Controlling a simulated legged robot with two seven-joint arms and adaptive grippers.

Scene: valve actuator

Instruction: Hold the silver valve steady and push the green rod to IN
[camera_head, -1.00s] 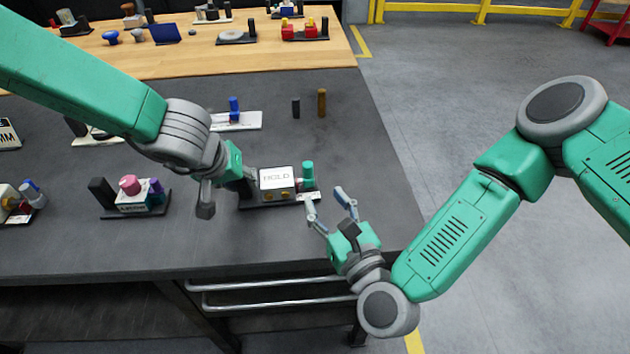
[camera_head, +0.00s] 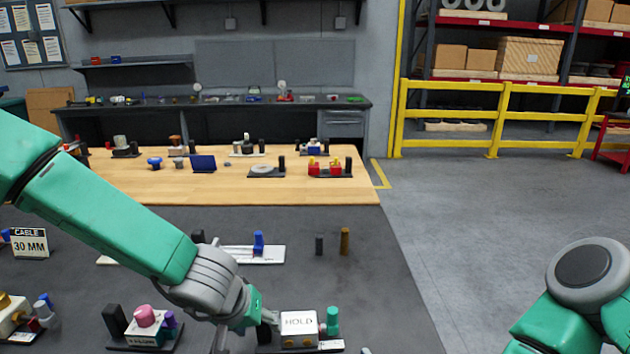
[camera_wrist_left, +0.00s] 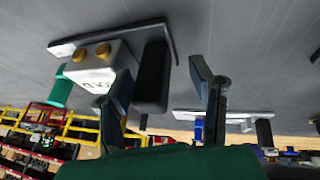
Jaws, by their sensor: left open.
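The silver valve (camera_head: 299,328), a block marked HOLD, stands on a dark base near the bottom of the head view. The green rod (camera_head: 333,321) stands upright at its right end. In the left wrist view the silver block (camera_wrist_left: 98,70) shows upside down with two brass knobs, and the green rod (camera_wrist_left: 60,88) is behind it. My left gripper (camera_head: 247,332) is beside the block's left end; the wrist view shows its fingers (camera_wrist_left: 152,84) apart, around or near a black post (camera_wrist_left: 152,75). Contact cannot be told. Only a sliver of my right gripper (camera_head: 366,350) shows at the bottom edge.
A pink-and-purple device (camera_head: 147,322) stands left of the valve. A blue-handled device (camera_head: 258,246), a black peg (camera_head: 319,244) and a brown peg (camera_head: 344,241) stand behind it. The dark table's right part is clear.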

